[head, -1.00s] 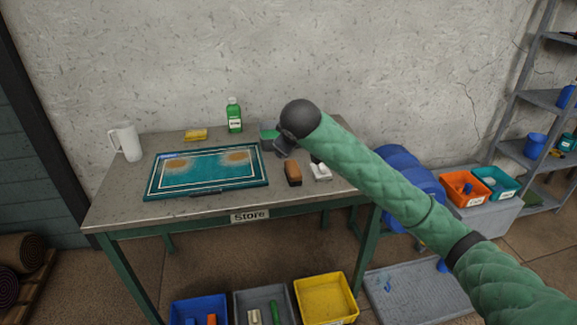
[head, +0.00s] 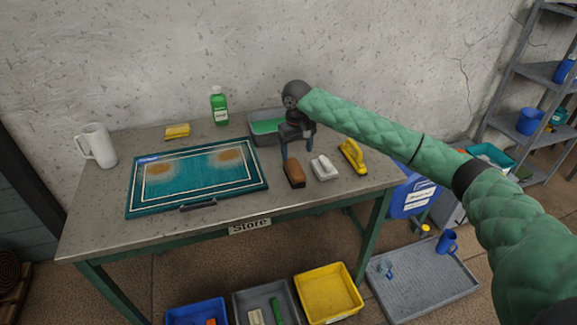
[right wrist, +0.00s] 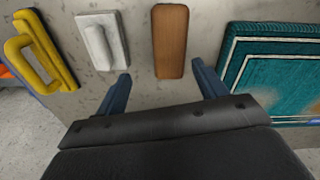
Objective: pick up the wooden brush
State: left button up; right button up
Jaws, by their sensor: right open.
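The wooden brush (head: 293,174) is a brown block lying on the grey table, between the teal rug and a white-handled brush. It also shows at the top middle of the right wrist view (right wrist: 170,42). My right gripper (head: 298,152) is above the table, just behind the brush in the head view. In the right wrist view its two blue fingers (right wrist: 161,88) are apart with nothing between them, and the wooden brush lies ahead of the gap, slightly off its middle. My left gripper is not in view.
The teal rug (head: 200,202) lies left of the brush. A white brush (head: 324,168) and a yellow-handled brush (head: 353,156) lie to its right. A grey tub of green liquid (head: 266,124), green bottle (head: 219,106), yellow sponge (head: 177,132) and white jug (head: 98,146) stand behind.

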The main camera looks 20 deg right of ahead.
aim_at(294, 166)
jog(key=shift+s+a+f+m, duration=0.1)
jog(key=shift+a+f+m, duration=0.2)
jog(key=shift+m, duration=0.1)
jog(key=shift+s+r, duration=0.2)
jog(key=shift+s, duration=0.05)
jog(key=shift+s+d+r+m, duration=0.1)
jog(key=shift+s+r+m, duration=0.25)
jog(key=shift+m, duration=0.25)
jog(key=shift+w+f+p, duration=0.15)
jog(key=shift+f, duration=0.45)
jog(key=shift+w+f+p, duration=0.15)
jog(key=shift+f, duration=0.4)
jog(key=shift+s+f, duration=0.15)
jog(key=shift+f, duration=0.25)
jog(key=f+p, duration=0.1)
jog(key=f, duration=0.1)
jog(key=f+p, duration=0.1)
jog(key=f, duration=0.1)
jog(key=shift+a, duration=0.4)
jog(key=shift+f, duration=0.6)
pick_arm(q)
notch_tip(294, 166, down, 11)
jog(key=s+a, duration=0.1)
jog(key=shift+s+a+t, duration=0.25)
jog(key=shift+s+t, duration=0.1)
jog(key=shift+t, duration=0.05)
pick_arm(e)
jog(key=c, duration=1.1)
